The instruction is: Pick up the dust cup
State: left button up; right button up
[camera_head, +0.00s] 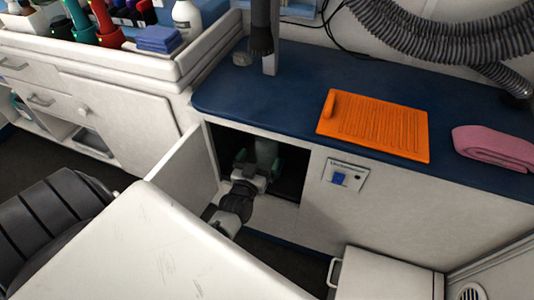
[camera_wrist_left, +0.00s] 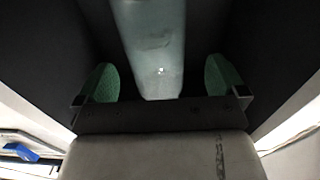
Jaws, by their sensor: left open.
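The dust cup (camera_wrist_left: 153,45) is a translucent grey-green container inside the dark open cabinet. In the head view it shows as a greyish upright shape (camera_head: 266,153) beyond my left gripper (camera_head: 258,168). In the left wrist view, my left gripper (camera_wrist_left: 161,82) is open, with one green-padded finger on each side of the cup's near end. Gaps show between the cup and both fingers. The far end of the cup runs out of the wrist view. My right gripper is not in view.
The cabinet door (camera_head: 186,170) stands open left of my arm. The blue countertop (camera_head: 290,95) above holds an orange mat (camera_head: 374,125) and a pink towel (camera_head: 495,147). A panel with a blue switch (camera_head: 344,175) is right of the opening. A white box (camera_head: 385,275) stands lower right.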

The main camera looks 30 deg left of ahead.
aim_at(271, 141)
pick_arm(q)
jog(key=x, duration=0.1)
jog(key=b+x, duration=0.1)
jog(key=x, duration=0.2)
jog(key=shift+w+d, duration=0.2)
jog(key=shift+w, duration=0.55)
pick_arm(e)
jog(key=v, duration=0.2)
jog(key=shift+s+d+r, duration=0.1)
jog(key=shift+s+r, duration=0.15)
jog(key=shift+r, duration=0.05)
pick_arm(q)
jog(key=shift+c, duration=0.3)
jog(key=c, duration=0.9)
